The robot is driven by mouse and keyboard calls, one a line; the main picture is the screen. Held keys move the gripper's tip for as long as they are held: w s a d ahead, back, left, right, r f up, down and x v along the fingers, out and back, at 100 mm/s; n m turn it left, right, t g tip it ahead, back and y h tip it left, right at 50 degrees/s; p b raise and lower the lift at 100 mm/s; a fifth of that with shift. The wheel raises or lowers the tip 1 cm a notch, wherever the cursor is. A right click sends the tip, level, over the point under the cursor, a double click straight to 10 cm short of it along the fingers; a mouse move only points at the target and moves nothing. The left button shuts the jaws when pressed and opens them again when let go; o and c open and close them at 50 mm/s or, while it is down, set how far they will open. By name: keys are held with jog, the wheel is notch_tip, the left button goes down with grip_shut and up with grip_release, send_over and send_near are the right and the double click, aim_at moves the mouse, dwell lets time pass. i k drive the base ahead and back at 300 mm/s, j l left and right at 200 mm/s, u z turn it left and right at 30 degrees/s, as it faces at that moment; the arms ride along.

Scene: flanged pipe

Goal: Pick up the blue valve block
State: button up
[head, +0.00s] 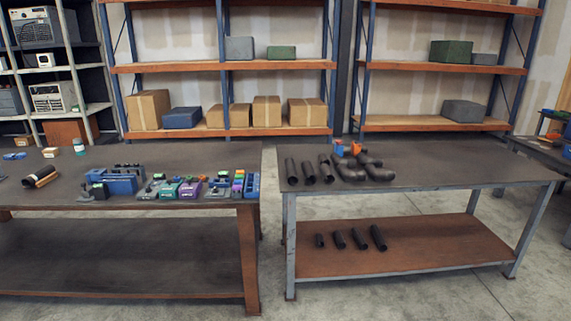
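Several blue things show in the head view, and I cannot tell for certain which is the valve block. A large blue piece (124,181) sits on the left table with grey and green parts around it. To its right stands a row of small blocks, among them a teal one (170,188) and a purple one (190,189). A blue piece (252,185) is at that table's right end. A small orange-and-blue piece (339,149) is at the back of the right table. My gripper is not in view.
Black pipes (308,172) and elbows (379,172) lie on the right table (450,170), with shorter pipes (338,240) on its lower shelf. A gap separates it from the left table (60,225). Shelves with boxes (148,109) stand behind. The right table's right half is clear.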

aim_at(341, 150)
jog(key=i+z, duration=0.15)
jog(key=i, duration=0.4)
jog(key=i+j+z, duration=0.2)
jog(key=i, duration=0.3)
jog(key=i+j+z, duration=0.15)
jog(key=i, duration=0.4)
jog(key=i+j, duration=0.1)
jog(key=i, duration=0.55)
jog(key=i+j, duration=0.1)
jog(key=i, duration=0.55)
jog(key=i+j+z, duration=0.1)
jog(key=i, duration=0.55)
